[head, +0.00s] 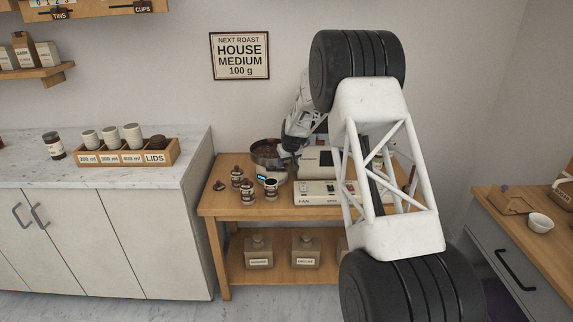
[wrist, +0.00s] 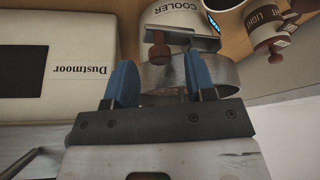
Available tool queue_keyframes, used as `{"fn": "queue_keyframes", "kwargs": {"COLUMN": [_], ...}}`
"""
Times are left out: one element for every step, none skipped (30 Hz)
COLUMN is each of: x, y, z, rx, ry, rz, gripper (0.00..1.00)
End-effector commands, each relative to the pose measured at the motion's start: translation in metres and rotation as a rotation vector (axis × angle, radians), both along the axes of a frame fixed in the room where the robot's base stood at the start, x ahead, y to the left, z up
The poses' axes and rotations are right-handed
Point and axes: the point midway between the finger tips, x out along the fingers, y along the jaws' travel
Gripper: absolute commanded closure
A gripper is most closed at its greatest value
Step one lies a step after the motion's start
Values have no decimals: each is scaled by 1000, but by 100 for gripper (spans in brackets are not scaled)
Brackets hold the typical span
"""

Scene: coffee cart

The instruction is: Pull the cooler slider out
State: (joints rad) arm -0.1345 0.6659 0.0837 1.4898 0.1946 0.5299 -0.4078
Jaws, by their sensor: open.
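The cooler (wrist: 180,14) shows at the top of the wrist view as a white body with a COOLER label. Below its label a metal slider plate (wrist: 186,38) carries a round brown knob (wrist: 159,51). My gripper (wrist: 160,64) is open, with two blue fingers either side of the knob in the picture; I cannot tell whether they touch it. A curved metal rim (wrist: 222,72) lies behind the fingers. In the head view the cooler's dark round pan (head: 266,148) is on the wooden table, and my arm hides much of the area beside it.
A white machine marked Dustmoor (wrist: 95,45) is close on the left in the wrist view.

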Motion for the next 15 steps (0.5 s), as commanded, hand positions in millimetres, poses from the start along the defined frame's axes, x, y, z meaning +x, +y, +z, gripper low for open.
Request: {"fn": "queue_keyframes", "kwargs": {"x": [2,3,4,4,5,5,6,6,6,6,7,7,7,7,7], "y": [1,1,1,2,2,2,2,2,3,3,3,3,3,3,3], "z": [-4,-5,-8,-9,-11,-13,-14,-14,-15,-16,-16,-16,-16,-16,-16], "rx": [0,0,0,0,0,0,0,0,0,0,0,0,0,0,0], "ry": [0,-1,-1,-1,-1,0,0,0,0,0,0,-1,0,-1,-1], "rz": [0,0,0,0,0,0,0,0,0,0,0,0,0,0,0], "gripper": [50,50,50,50,50,50,50,50,50,50,50,50,50,50,50]}}
